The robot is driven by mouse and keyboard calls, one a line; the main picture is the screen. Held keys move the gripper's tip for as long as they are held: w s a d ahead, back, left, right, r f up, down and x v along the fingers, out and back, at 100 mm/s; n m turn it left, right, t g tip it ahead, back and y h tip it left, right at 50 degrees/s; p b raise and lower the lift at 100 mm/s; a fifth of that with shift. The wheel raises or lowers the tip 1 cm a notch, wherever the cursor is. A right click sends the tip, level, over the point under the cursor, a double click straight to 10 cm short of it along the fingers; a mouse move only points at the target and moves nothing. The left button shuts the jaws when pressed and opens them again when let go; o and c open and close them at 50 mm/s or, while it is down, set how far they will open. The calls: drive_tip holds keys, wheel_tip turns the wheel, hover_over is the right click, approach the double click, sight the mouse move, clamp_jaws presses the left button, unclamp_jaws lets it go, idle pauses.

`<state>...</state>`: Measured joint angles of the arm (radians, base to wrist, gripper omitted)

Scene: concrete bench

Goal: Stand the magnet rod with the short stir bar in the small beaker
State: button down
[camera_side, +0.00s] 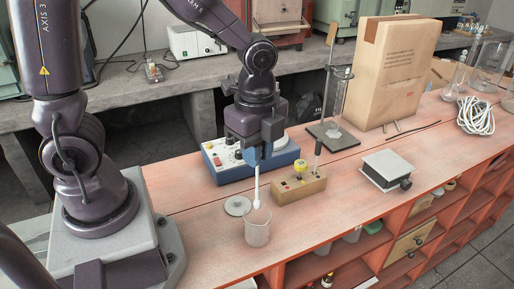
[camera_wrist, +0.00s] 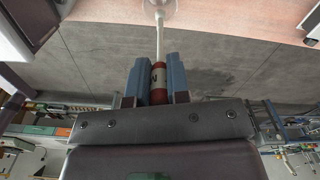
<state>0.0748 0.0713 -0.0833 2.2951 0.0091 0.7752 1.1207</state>
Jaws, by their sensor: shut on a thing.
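My gripper (camera_side: 256,158) is shut on the handle of the magnet rod (camera_side: 257,185), which hangs nearly upright. A small white thick end, seemingly the stir bar (camera_side: 257,204), is at its lower tip, at about the height of the small beaker's rim. The small clear beaker (camera_side: 257,234) stands on the bench right below; I cannot tell if the tip is inside the rim. In the wrist view my gripper (camera_wrist: 157,76) grips a red handle with a pale band, and the white rod (camera_wrist: 160,36) runs up to the beaker (camera_wrist: 157,6) at the top edge.
A grey disc (camera_side: 238,206) lies left of the beaker. A wooden block (camera_side: 299,187) with a yellow-topped piece and a dark-handled rod stands to the right. A blue-and-white instrument (camera_side: 250,158) sits behind. A small grey platform (camera_side: 387,168) is farther right. The bench's front edge is close.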

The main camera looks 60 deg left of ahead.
sight(257, 199)
drive_tip(key=shift+f, duration=0.1)
drive_tip(key=shift+f, duration=4.65)
drive_tip(key=shift+c, duration=2.3)
unclamp_jaws()
drive_tip(key=shift+r, duration=3.55)
